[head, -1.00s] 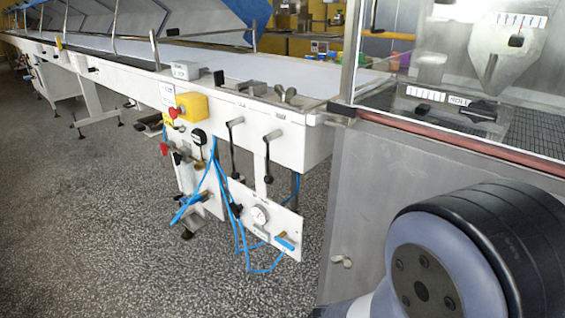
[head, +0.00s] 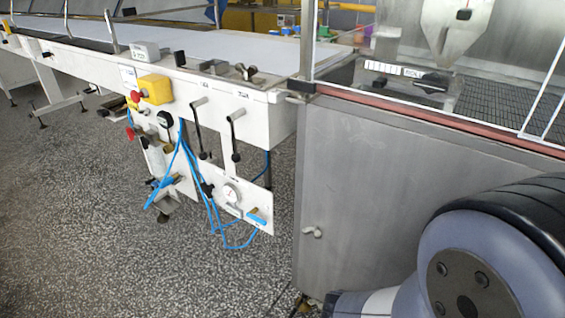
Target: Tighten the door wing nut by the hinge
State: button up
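A small pale wing nut (head: 313,232) sits on the lower left part of a grey steel door or panel (head: 385,195) of the machine at the right. Its wings look roughly level, but it is too small to tell how tight it is. I cannot make out a hinge beside it. My gripper is not in view; only a rounded link of my arm shows at the lower right, covering the lower right of the panel.
A long white conveyor (head: 227,55) runs along the left, with a yellow switch box (head: 155,88), levers and hanging blue hoses (head: 211,212). A gauge plate (head: 238,200) hangs below it. Clear windows stand above a red-brown rail (head: 430,117). Speckled floor (head: 100,250) lies open at the lower left.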

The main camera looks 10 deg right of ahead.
aim_at(314, 228)
jog(key=k+j, duration=0.15)
jog(key=k+l+z, duration=0.1)
jog(key=l+u, duration=0.2)
jog(key=u, duration=0.15)
jog(key=i+l+u, duration=0.1)
jog(key=l+u, duration=0.35)
jog(key=u, duration=0.3)
